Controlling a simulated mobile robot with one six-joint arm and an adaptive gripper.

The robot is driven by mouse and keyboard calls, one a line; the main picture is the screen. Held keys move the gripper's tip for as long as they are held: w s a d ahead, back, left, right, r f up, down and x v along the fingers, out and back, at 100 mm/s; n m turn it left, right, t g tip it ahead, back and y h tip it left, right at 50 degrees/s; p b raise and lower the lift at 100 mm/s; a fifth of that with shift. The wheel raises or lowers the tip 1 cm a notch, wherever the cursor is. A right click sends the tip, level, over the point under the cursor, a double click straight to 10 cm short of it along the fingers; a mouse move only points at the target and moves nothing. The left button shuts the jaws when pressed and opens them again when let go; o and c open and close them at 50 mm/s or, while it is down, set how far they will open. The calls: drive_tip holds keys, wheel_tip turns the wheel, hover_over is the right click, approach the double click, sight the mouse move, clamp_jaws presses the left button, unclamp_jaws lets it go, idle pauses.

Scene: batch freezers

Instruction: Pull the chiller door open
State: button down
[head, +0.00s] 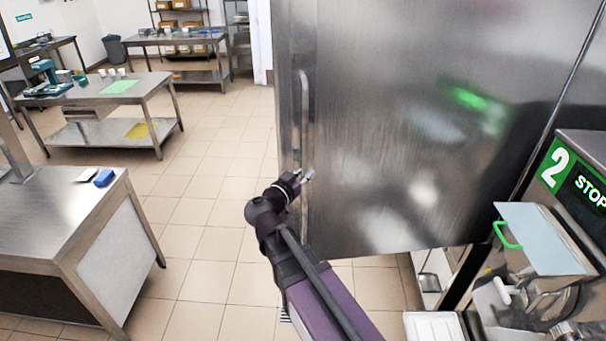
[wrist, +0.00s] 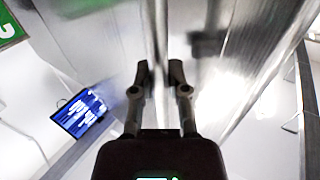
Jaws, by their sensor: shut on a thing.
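The chiller door (head: 400,120) is a large brushed-steel panel filling the upper middle and right of the head view. Its long vertical handle (head: 304,110) runs along its left side. My gripper (head: 305,176) is at the lower part of this handle, with my arm reaching up from below. In the wrist view my two fingers (wrist: 160,75) are on either side of the upright handle bar (wrist: 160,40) and closed on it. The floor shows under the door's bottom edge. I cannot tell how far the door stands from its frame.
A machine marked 2 and STOP (head: 575,190) stands close at the right, with a white tray (head: 433,326) low beside it. A steel counter (head: 70,215) with a blue item (head: 104,177) is at the left. Tiled floor (head: 205,240) lies clear between counter and door.

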drive_tip(key=shift+s, duration=0.15)
drive_tip(key=c, duration=0.6)
unclamp_jaws()
drive_tip(key=shift+c, duration=0.2)
drive_tip(key=shift+s+a, duration=0.1)
drive_tip(key=shift+a, duration=0.05)
drive_tip(key=v, duration=1.1)
drive_tip(key=shift+s+a, duration=0.2)
drive_tip(key=shift+s, duration=0.05)
